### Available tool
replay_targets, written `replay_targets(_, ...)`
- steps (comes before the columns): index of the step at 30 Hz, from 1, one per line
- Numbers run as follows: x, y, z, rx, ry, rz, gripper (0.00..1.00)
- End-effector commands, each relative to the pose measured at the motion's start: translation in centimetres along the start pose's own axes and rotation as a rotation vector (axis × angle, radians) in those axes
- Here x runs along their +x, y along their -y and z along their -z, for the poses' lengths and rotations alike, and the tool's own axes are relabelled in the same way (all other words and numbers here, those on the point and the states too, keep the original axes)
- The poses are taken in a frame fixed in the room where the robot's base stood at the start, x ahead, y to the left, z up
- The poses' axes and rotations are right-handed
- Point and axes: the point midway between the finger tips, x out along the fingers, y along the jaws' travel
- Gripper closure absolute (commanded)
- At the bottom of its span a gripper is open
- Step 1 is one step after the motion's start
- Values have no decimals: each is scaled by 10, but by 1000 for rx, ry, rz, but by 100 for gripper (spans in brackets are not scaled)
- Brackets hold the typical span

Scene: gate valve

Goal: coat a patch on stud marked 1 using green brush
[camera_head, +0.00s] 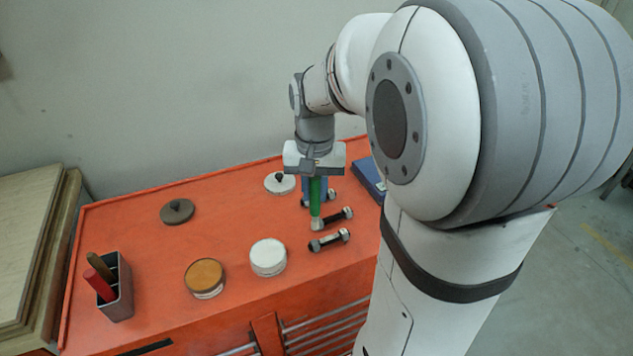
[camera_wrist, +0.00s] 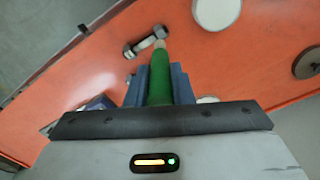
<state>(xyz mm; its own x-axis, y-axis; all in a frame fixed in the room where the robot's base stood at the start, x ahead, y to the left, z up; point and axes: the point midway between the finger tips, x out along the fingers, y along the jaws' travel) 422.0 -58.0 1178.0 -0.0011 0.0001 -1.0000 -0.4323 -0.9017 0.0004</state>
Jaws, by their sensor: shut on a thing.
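My gripper (camera_head: 315,190) points down, its blue fingers shut on the green brush (camera_head: 315,203). The brush is upright, with its pale bristle tip low at the left end of the middle stud (camera_head: 337,216); contact cannot be told for sure. In the wrist view the green brush (camera_wrist: 159,78) stands between the fingers (camera_wrist: 160,85), its tip overlapping one stud (camera_wrist: 146,42). A nearer stud (camera_head: 330,240) lies to the front. A farther stud (camera_head: 331,195) is partly hidden behind the gripper. I cannot read any stud's number.
On the orange bench top (camera_head: 140,250) stand a tin of brown stuff (camera_head: 205,278) and a tin of white stuff (camera_head: 268,257). Lids lie behind, dark (camera_head: 177,211) and white (camera_head: 280,183). A grey holder (camera_head: 117,298) with two brushes stands left. A blue box (camera_head: 370,178) lies right.

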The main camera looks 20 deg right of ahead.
Motion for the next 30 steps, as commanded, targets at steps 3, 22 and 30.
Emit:
replay_targets(3,15,0,0,1,0,0,100)
replay_targets(22,48,-14,7,-2,1,0,100)
replay_targets(30,55,-36,18,-4,1,0,100)
